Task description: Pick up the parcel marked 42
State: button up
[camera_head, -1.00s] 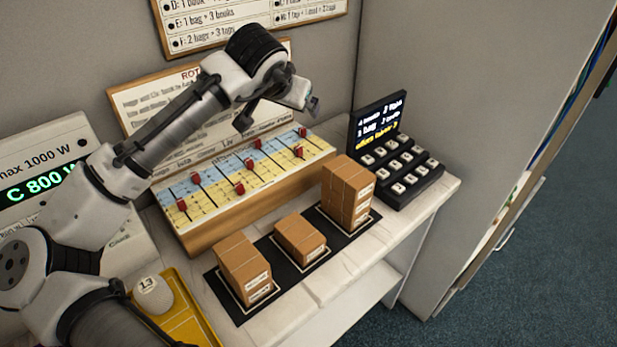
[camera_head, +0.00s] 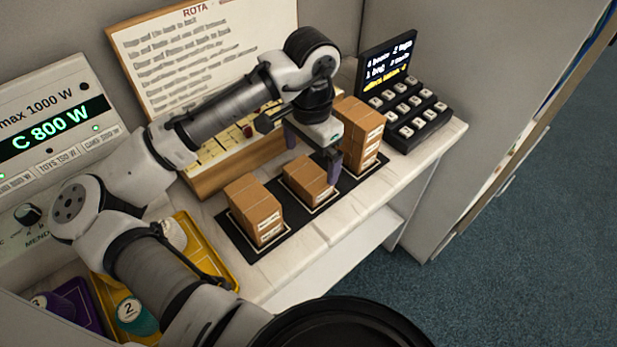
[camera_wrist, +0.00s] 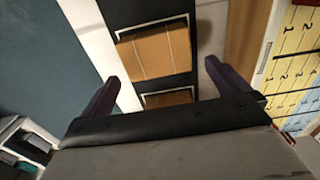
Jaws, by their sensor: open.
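Three brown parcels stand in a row on a black mat (camera_head: 283,237) with white outlines: a left parcel (camera_head: 252,205), a low middle parcel (camera_head: 307,178) and a tall right parcel (camera_head: 361,128). Their white labels are too small to read, so I cannot tell which is marked 42. My gripper (camera_head: 312,152) is open and points down above the middle parcel, close to the tall one. In the wrist view my gripper's fingers (camera_wrist: 170,85) are spread and empty. Two parcel tops show there, one farther ahead (camera_wrist: 155,52) and one partly hidden by the gripper body (camera_wrist: 168,98).
A slanted wooden rota board (camera_head: 220,160) stands behind the parcels. A black keypad with a display (camera_head: 405,105) is at the right. A yellow tray (camera_head: 215,260) with a pale object lies at the left. The shelf's front edge (camera_head: 340,225) is clear.

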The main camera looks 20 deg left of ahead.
aim_at(309, 173)
jog(key=shift+s+a+f+p, duration=0.1)
jog(key=shift+s+f+p, duration=0.1)
jog(key=shift+f, duration=0.75)
jog(key=shift+s+d+f+p, duration=0.1)
jog(key=shift+s+f, duration=0.05)
jog(key=shift+f, duration=0.85)
jog(key=shift+s+a+f+p, duration=0.1)
jog(key=shift+s+f+p, duration=0.1)
jog(key=shift+f, duration=0.75)
jog(key=c, duration=0.9)
